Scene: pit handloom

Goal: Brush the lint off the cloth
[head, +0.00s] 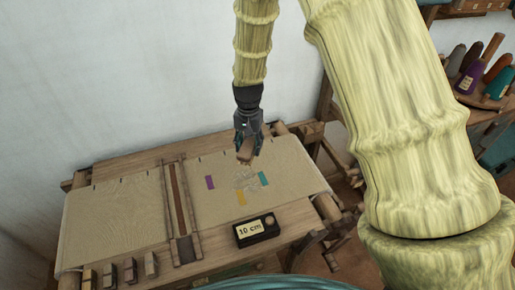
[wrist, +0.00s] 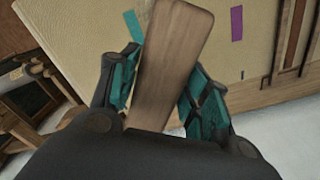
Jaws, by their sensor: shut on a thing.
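The tan cloth (head: 290,185) lies stretched flat on the loom, with a purple, a teal and a yellow patch on it. A pale, thread-like tangle that looks like lint (head: 250,183) lies between the patches. My gripper (head: 247,140) is over the far part of the cloth, just beyond the lint, shut on a wooden brush (head: 245,154). In the wrist view the brush's wooden back (wrist: 172,65) sits between the two teal-padded fingers. Its bristles are hidden there, and I cannot tell whether it touches the cloth.
A dark box marked "10 cm" (head: 257,231) stands at the cloth's near edge. A wooden bar (head: 179,205) crosses the loom left of the patches. Several small wooden blocks (head: 130,270) line the near left edge. Yarn cones (head: 468,78) stand on a shelf at right.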

